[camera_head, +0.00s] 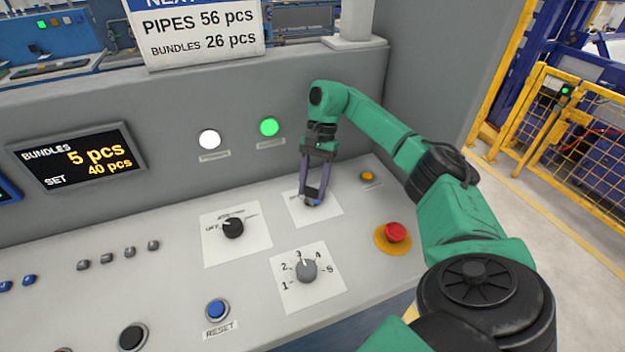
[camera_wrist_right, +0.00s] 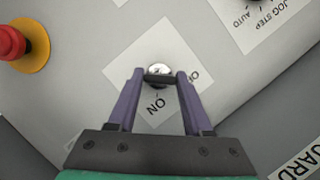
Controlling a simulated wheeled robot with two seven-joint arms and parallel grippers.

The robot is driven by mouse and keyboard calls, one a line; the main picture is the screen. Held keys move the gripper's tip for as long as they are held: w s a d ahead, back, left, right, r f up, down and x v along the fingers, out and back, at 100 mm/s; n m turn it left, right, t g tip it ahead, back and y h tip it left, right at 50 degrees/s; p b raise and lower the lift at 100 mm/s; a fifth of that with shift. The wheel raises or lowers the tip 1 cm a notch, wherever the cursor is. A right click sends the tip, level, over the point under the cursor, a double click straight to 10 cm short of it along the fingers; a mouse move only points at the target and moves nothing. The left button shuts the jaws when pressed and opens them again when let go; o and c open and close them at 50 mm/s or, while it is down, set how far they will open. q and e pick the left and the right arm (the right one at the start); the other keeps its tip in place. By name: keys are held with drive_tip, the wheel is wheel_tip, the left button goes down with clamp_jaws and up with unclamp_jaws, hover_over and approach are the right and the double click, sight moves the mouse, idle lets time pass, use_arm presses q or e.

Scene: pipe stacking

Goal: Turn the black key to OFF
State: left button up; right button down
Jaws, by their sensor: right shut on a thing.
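The black key (camera_wrist_right: 159,79) sits in a round silver lock (camera_wrist_right: 158,69) on a white plate (camera_wrist_right: 130,62) marked ON and OFF in the right wrist view. My right gripper (camera_wrist_right: 158,77) is shut on the key, with one purple finger on each side of it. In the head view my right gripper (camera_head: 312,200) reaches down to the same plate (camera_head: 330,207), and its fingers hide the key there. Which mark the key points to cannot be told. My left gripper is not in view.
On the panel (camera_head: 180,285), a black selector knob (camera_head: 233,228) lies left of the key plate and a numbered grey dial (camera_head: 306,270) nearer. A red emergency button (camera_head: 396,233) and a small yellow button (camera_head: 368,176) stand to the right. A green lamp (camera_head: 269,127) glows behind.

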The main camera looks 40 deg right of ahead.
drive_tip(key=shift+w+r, duration=0.1)
drive_tip(key=shift+c, duration=1.6)
unclamp_jaws()
drive_tip(key=shift+d+r, duration=0.15)
drive_tip(key=shift+r, duration=0.1)
drive_tip(key=p+v, duration=0.5)
drive_tip(key=v, duration=0.9)
drive_tip(key=shift+p, duration=0.4)
